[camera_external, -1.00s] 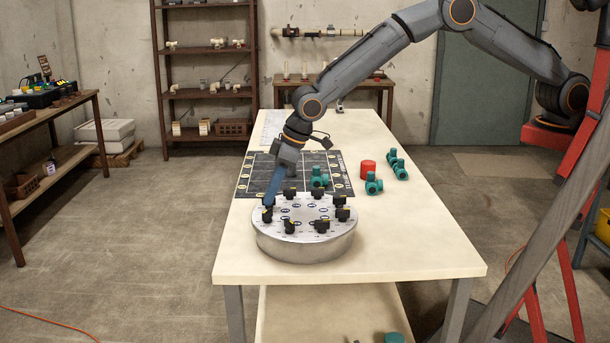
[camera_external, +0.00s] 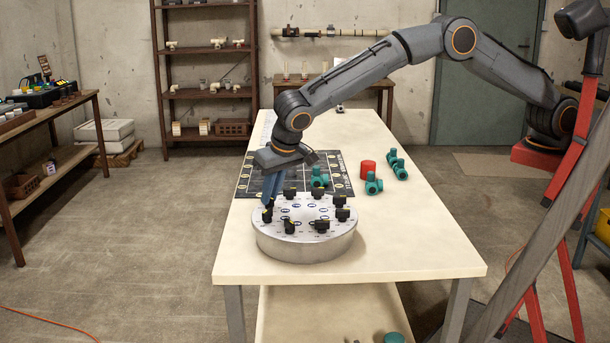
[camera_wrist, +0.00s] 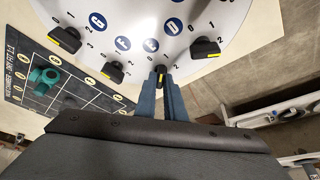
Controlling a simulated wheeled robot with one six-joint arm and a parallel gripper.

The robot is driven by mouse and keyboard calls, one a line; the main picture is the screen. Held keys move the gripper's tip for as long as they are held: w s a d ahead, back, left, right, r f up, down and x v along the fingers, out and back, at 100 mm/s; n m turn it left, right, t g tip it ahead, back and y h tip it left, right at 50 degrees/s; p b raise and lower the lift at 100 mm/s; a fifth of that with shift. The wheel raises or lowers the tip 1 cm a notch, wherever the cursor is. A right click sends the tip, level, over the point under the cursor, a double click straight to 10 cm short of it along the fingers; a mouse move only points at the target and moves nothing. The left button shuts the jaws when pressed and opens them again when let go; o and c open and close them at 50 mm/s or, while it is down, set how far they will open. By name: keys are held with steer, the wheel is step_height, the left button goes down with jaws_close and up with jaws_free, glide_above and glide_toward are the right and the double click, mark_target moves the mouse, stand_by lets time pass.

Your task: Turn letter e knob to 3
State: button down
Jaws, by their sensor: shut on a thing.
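A round white dial plate on a silver drum (camera_external: 306,246) stands on the table's near part. It carries several black knobs with yellow marks, blue oval letter labels and small numerals. My gripper (camera_external: 268,203) reaches down at the drum's left edge, its blue fingers shut on one knob (camera_external: 267,215). In the wrist view my gripper (camera_wrist: 160,78) pinches the same knob (camera_wrist: 160,69) between its fingertips. The label nearest it looks like E but is too small to read surely. The fingers hide most of the knob and some numerals, so its setting cannot be told.
Neighbouring knobs (camera_wrist: 113,72) and (camera_wrist: 205,47) stand close on both sides of my fingers. A dark gridded mat (camera_external: 249,172) with a green valve (camera_external: 319,177) lies behind the drum. A red cap (camera_external: 368,167) and green valves (camera_external: 373,184) stand right. The table's right front is clear.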

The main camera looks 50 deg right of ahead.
steer(key=m+b, duration=0.1)
steer(key=m, duration=0.1)
steer(key=m+h+b, duration=0.1)
steer(key=m, duration=0.1)
steer(key=m+g+h+b, duration=0.1)
steer(key=m+b, duration=0.1)
steer(key=shift+w+a+f, duration=0.1)
steer(key=shift+a+f, duration=0.05)
steer(key=shift+a, duration=0.15)
steer(key=shift+m+g+h+b, duration=0.35)
steer(key=shift+m+b, duration=0.35)
steer(key=shift+m, duration=0.7)
steer(key=shift+r, duration=0.2)
steer(key=c, duration=1.8)
jaws_free()
steer(key=shift+c, duration=0.2)
steer(key=shift+h, duration=0.25)
